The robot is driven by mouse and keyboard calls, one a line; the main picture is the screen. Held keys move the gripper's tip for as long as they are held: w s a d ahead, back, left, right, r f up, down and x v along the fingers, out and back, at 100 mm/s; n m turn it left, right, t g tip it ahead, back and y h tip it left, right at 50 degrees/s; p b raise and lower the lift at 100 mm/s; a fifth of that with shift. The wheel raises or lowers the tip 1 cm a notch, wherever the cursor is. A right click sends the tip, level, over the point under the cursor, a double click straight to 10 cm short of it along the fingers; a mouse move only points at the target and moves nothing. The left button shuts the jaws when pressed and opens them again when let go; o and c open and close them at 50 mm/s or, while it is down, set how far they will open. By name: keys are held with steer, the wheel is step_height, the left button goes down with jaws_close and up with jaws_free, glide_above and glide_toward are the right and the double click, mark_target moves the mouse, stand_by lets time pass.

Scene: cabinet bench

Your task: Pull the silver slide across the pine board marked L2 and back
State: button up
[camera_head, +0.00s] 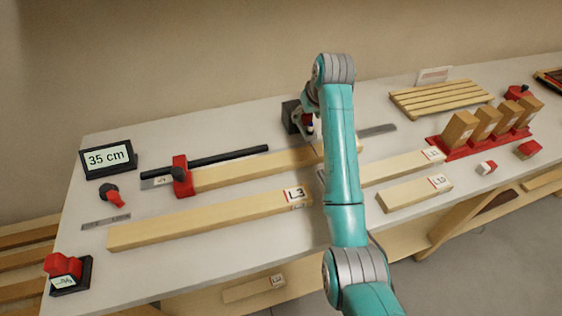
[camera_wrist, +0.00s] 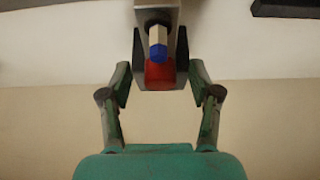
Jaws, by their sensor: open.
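My gripper (camera_wrist: 160,52) is open, with a finger on either side of a red block (camera_wrist: 160,76) and a white knob with a blue tip (camera_wrist: 158,45). I cannot tell whether the fingers touch them. A grey metal piece (camera_wrist: 156,14) shows just above the knob and may be the silver slide. In the head view my gripper (camera_head: 308,124) is over the back pine board (camera_head: 245,172), partly hidden by my arm. A red clamp (camera_head: 181,176) sits at that board's left end. I cannot read L2 on any board.
A pine board marked L3 (camera_head: 205,221) lies in front. Two shorter boards (camera_head: 395,168) (camera_head: 412,194) lie right of my arm. A black bar (camera_head: 215,160) runs behind the clamp. A display reading 35 cm (camera_head: 108,158) stands left. A red rack with wooden blocks (camera_head: 465,148) stands right.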

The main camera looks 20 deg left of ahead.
steer(key=shift+r, duration=0.15)
steer(key=shift+r, duration=4.4)
